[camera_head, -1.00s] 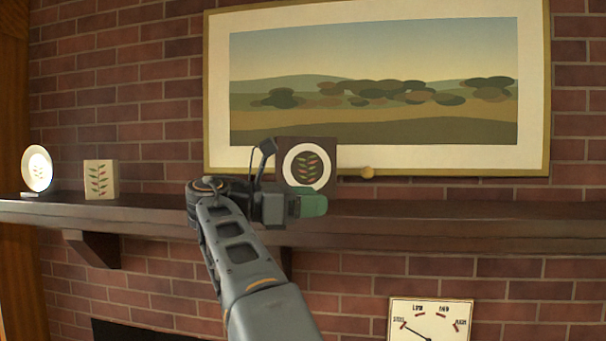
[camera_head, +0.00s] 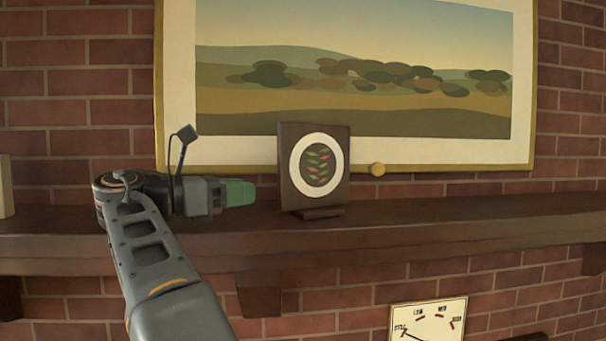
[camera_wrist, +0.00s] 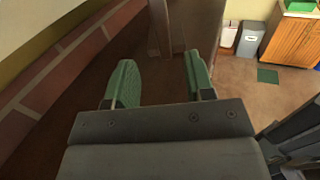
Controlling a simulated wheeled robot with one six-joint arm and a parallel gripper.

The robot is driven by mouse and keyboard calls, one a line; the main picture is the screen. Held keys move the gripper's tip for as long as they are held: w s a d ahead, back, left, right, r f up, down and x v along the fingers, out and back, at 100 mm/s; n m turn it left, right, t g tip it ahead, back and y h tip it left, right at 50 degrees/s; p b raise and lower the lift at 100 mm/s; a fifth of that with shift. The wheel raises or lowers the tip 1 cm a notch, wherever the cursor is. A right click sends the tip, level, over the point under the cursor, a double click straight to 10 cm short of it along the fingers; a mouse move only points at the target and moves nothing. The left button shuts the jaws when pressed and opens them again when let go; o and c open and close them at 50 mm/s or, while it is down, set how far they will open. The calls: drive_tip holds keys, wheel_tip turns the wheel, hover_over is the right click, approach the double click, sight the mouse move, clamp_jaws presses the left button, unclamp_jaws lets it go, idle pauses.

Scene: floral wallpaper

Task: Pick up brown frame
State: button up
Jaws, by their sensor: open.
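The brown frame (camera_head: 334,193) stands upright on the mantel shelf in the head view, leaning slightly back on a small base. It is dark brown with a white oval ring around red and green leaves. My gripper (camera_head: 240,192), with green fingertips, is just left of the frame at about its lower half, pointing right toward it, with a gap between. In the wrist view my gripper (camera_wrist: 161,82) is open, with nothing between its fingers. A brown upright panel (camera_wrist: 196,25) just beyond the fingertips looks like the frame, seen nearly edge-on.
The dark wooden mantel shelf (camera_head: 440,221) runs across the brick wall. The shelf right of the frame is clear. A dial (camera_head: 428,320) is below.

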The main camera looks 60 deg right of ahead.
sight(279, 187)
drive_tip(key=x, duration=0.5)
drive_tip(key=shift+s+a+r, duration=0.1)
drive_tip(key=shift+s, duration=0.05)
drive_tip(key=shift+p+x, duration=1)
drive_tip(key=shift+x, duration=2.25)
clamp_jaws()
